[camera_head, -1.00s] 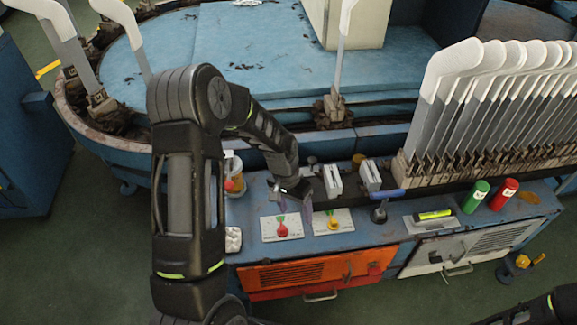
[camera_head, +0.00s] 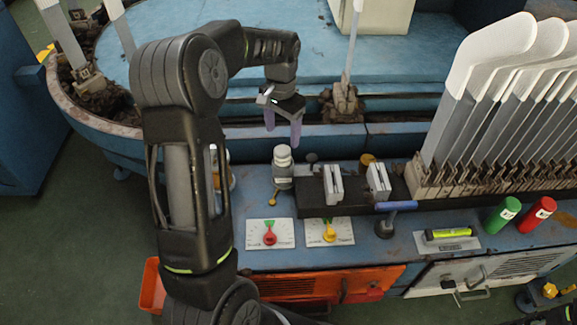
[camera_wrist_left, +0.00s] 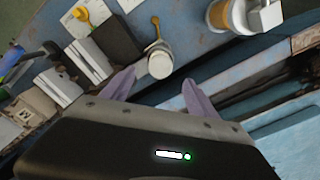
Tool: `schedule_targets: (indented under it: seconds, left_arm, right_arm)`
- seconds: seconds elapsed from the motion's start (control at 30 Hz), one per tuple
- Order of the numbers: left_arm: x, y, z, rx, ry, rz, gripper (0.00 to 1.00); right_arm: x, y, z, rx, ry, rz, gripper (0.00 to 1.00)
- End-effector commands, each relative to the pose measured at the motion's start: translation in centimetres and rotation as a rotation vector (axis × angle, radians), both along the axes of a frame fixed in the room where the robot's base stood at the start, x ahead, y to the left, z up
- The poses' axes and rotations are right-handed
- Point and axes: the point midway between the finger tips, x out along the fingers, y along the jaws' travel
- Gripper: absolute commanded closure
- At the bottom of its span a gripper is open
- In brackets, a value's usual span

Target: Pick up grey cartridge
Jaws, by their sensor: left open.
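A small upright grey cylinder with a pale cap, which I take for the grey cartridge (camera_head: 283,168), stands on the blue bench left of the black block. My left gripper (camera_head: 283,131) is open and empty. Its two purple fingers point down, and in the head view they appear just above the cartridge's cap. In the left wrist view the cartridge's round top (camera_wrist_left: 160,64) shows between and beyond the spread fingertips (camera_wrist_left: 160,88), apart from both. My right gripper is not in view.
The black block (camera_head: 320,208) with two pale clamps stands right of the cartridge. Two dial plates, red (camera_head: 270,233) and yellow (camera_head: 330,231), lie in front. The blue round machine (camera_head: 220,40) rises behind.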

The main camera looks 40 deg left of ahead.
Motion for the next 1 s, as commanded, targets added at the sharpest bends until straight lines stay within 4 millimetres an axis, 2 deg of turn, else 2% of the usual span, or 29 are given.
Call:
schedule_targets:
  seconds: [0.37,0.6,1.0]
  left_arm:
    - [0.0,0.0,-0.4,0.000,0.000,0.000,0.31]
    - [-0.1,0.0,-2.7,-0.001,0.001,0.001,0.31]
    - [-0.1,0.0,-3.3,-0.001,0.001,0.000,0.31]
  right_arm:
    - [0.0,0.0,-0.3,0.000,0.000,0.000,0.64]
    - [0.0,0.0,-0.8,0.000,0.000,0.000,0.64]
    - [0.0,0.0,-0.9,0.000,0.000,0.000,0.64]
